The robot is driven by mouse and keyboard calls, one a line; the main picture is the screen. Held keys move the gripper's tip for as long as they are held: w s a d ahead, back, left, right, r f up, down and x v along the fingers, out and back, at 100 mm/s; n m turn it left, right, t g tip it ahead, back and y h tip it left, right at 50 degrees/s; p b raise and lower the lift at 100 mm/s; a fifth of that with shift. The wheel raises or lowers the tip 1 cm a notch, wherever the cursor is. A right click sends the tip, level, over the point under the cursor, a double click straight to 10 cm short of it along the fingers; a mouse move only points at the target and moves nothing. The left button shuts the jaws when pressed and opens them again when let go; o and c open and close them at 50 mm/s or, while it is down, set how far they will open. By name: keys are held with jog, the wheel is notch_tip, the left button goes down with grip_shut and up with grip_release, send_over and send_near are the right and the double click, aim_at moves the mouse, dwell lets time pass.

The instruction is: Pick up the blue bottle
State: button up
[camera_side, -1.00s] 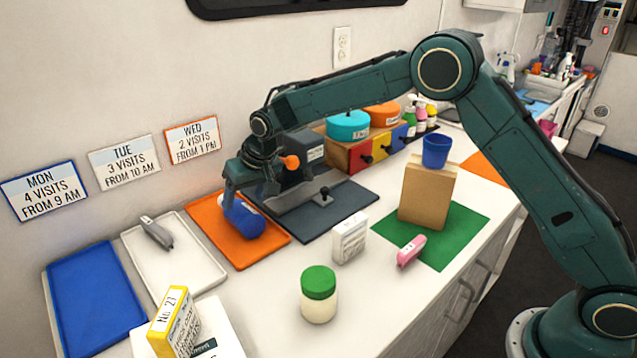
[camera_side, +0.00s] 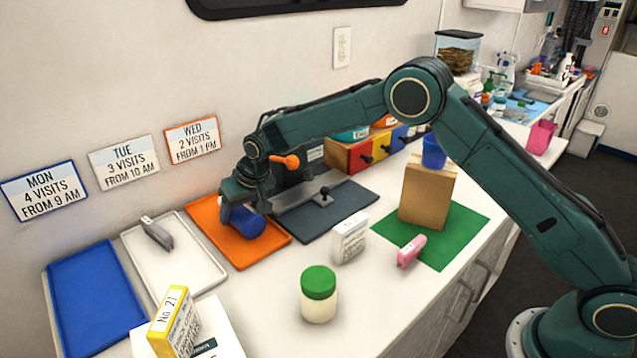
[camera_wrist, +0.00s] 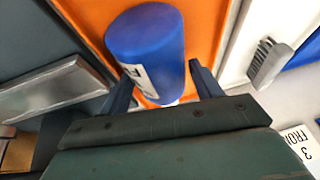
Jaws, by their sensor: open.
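The blue bottle (camera_side: 249,222) lies on its side on the orange tray (camera_side: 238,256), partly hidden by my gripper (camera_side: 240,216) in the side view. In the wrist view the bottle (camera_wrist: 148,45) shows its blue rounded end and a white label with dark print. My gripper (camera_wrist: 162,92) is open there, with one finger on each side of the bottle's lower part. I cannot tell whether either finger touches it.
A white box (camera_side: 350,240), a green-lidded jar (camera_side: 318,295) and a pink clipper (camera_side: 411,251) stand or lie nearer the front.

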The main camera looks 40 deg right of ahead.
jog(key=shift+c, duration=0.2)
jog(key=c, duration=1)
jog(key=shift+o, duration=0.2)
jog(key=shift+r, duration=0.1)
notch_tip(320, 180, up, 20)
dwell(0.4)
